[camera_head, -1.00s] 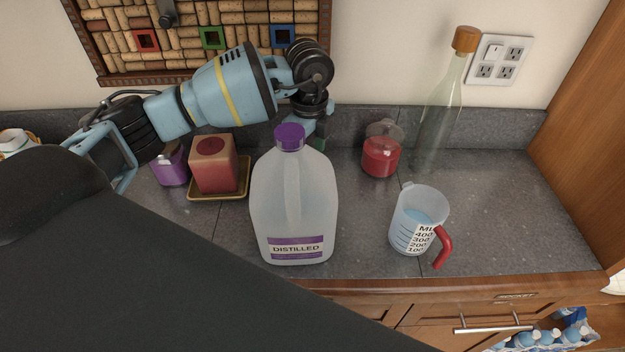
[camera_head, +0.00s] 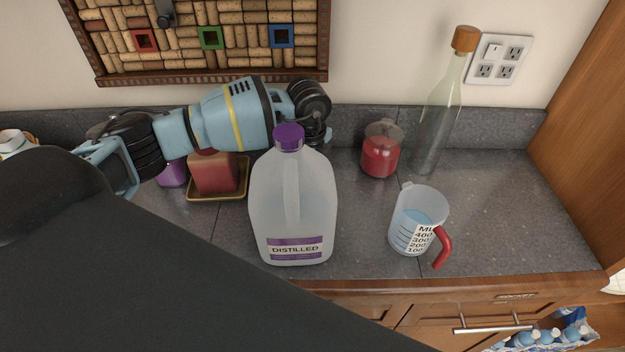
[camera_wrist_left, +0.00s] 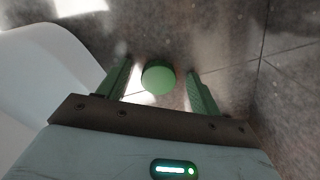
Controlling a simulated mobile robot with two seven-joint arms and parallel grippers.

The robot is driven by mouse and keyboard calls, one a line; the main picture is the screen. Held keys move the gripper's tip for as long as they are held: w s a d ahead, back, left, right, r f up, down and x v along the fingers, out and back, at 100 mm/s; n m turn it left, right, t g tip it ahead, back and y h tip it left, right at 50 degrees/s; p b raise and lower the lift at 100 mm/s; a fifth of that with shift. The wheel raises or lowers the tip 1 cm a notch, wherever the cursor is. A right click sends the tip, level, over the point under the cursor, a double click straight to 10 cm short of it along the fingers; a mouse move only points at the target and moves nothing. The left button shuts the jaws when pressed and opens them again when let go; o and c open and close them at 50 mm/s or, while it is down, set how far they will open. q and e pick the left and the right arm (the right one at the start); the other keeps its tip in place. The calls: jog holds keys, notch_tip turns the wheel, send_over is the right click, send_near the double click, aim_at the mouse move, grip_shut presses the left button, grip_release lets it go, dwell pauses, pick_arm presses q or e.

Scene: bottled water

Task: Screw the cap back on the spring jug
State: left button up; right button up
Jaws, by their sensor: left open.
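A round green cap (camera_wrist_left: 158,77) shows in the left wrist view, over the grey counter. My left gripper (camera_wrist_left: 160,70) is open, with one green finger on each side of the cap; gaps show between cap and fingers. I see no jug labelled spring. My right gripper is not in view.
A red candle block on a gold tray (camera_head: 205,196) stands left of the jug. To the right are a red jar (camera_head: 380,157), a tall corked bottle (camera_head: 436,125) and a measuring cup (camera_head: 414,222). The counter right of the cup is clear.

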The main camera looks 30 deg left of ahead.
pick_arm(q)
jog(key=shift+c, duration=0.5)
jog(key=c, duration=1.1)
jog(key=shift+o, duration=0.2)
notch_tip(320, 180, up, 10)
